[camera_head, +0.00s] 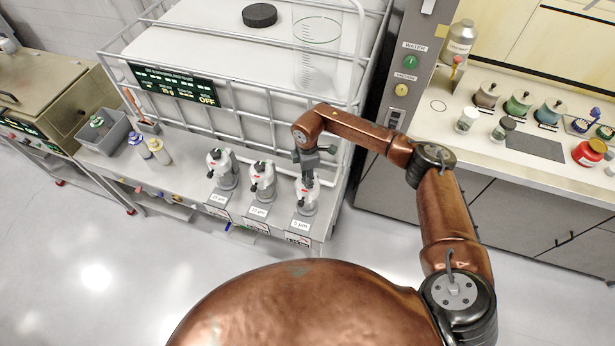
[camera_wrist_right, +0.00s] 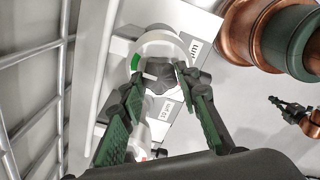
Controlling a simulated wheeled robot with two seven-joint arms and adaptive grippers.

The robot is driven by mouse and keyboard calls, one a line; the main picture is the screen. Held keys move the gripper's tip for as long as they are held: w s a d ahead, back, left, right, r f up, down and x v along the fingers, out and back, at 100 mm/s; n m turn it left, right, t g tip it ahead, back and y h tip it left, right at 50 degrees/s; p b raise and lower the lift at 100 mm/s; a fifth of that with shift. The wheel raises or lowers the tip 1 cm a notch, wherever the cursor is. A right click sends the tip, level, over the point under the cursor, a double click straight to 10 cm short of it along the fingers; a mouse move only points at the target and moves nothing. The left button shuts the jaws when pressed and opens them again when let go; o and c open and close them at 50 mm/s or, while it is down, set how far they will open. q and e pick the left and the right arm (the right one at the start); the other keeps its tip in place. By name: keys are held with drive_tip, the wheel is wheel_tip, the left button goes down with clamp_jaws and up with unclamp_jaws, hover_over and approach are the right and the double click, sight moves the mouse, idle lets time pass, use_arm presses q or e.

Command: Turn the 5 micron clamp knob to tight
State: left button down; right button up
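The 5 µm clamp (camera_head: 306,203) is the rightmost of three white-and-grey clamps on the bench front, above its "5 µm" label (camera_head: 301,225). My right gripper (camera_head: 306,176) points down at it from above. In the right wrist view, the fingers (camera_wrist_right: 160,82) are apart, one on each side of the dark knob (camera_wrist_right: 160,68). Whether they touch it is unclear. A white ring with a green mark (camera_wrist_right: 136,62) surrounds the knob; its exact setting cannot be read. A dark gripper, apparently my left one (camera_wrist_right: 287,106), shows small at the wrist view's right edge.
The 10 µm clamp (camera_head: 262,184) and the leftmost clamp (camera_head: 222,170) stand close on the left. A grey rail frame (camera_head: 240,115) runs right behind them. A grey bin (camera_head: 104,131) and small bottles (camera_head: 158,152) stand farther left. Open floor lies in front.

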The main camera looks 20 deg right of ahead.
drive_tip(key=o, duration=0.4)
drive_tip(key=shift+r, duration=0.1)
wheel_tip(320, 180, up, 12)
drive_tip(key=shift+f, duration=0.1)
idle(0.4)
idle(0.3)
